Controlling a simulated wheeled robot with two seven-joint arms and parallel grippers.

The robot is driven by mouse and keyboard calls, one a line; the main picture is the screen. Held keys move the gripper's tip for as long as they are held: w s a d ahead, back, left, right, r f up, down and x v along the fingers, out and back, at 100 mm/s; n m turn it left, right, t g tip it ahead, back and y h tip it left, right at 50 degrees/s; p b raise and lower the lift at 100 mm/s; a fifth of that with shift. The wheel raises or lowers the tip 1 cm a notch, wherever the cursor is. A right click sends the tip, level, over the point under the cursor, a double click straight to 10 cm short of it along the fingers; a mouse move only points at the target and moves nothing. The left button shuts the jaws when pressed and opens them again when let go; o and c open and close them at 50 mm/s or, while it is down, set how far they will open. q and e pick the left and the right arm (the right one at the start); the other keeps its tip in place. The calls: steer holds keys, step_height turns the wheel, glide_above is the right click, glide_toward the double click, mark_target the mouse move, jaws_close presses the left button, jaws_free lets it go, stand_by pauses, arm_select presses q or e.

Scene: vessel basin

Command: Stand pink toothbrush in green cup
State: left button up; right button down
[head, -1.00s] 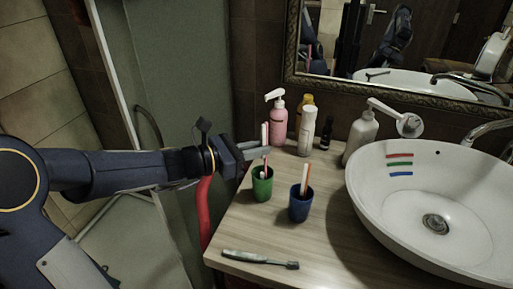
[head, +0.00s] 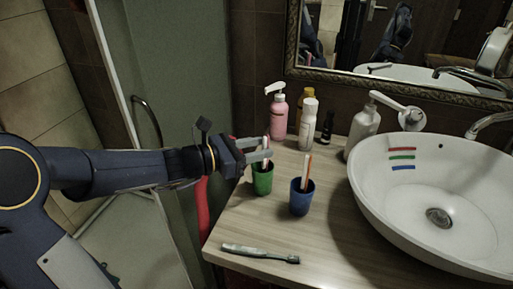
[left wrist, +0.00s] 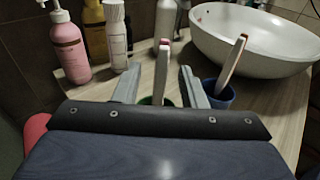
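The pink toothbrush (head: 266,148) stands in the green cup (head: 263,182), leaning slightly. It also shows upright in the left wrist view (left wrist: 162,72), where only a sliver of the green cup (left wrist: 150,101) is visible. My left gripper (head: 267,148) is open at the cup's top. Its two fingers lie on either side of the toothbrush, with a gap on each side in the left wrist view (left wrist: 161,82). The toothbrush's lower end is hidden inside the cup. My right gripper is not in view.
A blue cup (head: 301,202) with an orange and white toothbrush (head: 307,170) stands close right. A grey toothbrush (head: 260,254) lies at the counter's front. Bottles, including a pink pump bottle (head: 279,118), stand behind. A white basin (head: 365,205) is at right.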

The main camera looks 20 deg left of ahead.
arm_select(q)
steer(key=f+v, duration=0.1)
steer(key=v, duration=0.6)
steer(key=shift+s+a+r, duration=0.25)
steer(key=shift+s+r, duration=0.05)
steer(key=shift+r, duration=0.2)
stand_by(0.4)
steer(key=s+d+m+g+y+p, duration=0.1)
steer(key=s+d+m+g+p, duration=0.15)
steer(key=s+m, duration=0.45)
steer(key=s+d+m+g+y+p, duration=0.2)
steer(key=s+d+m+g, duration=0.1)
steer(key=s+m, duration=0.4)
steer(key=s+a+f+m+y+p, duration=0.2)
steer(key=s+m, duration=0.5)
steer(key=m, duration=0.4)
steer(key=shift+s+a+f+y, duration=0.2)
steer(key=shift+a+f+y, duration=0.3)
steer(key=shift+a+y, duration=0.95)
steer(key=shift+d+y, duration=0.25)
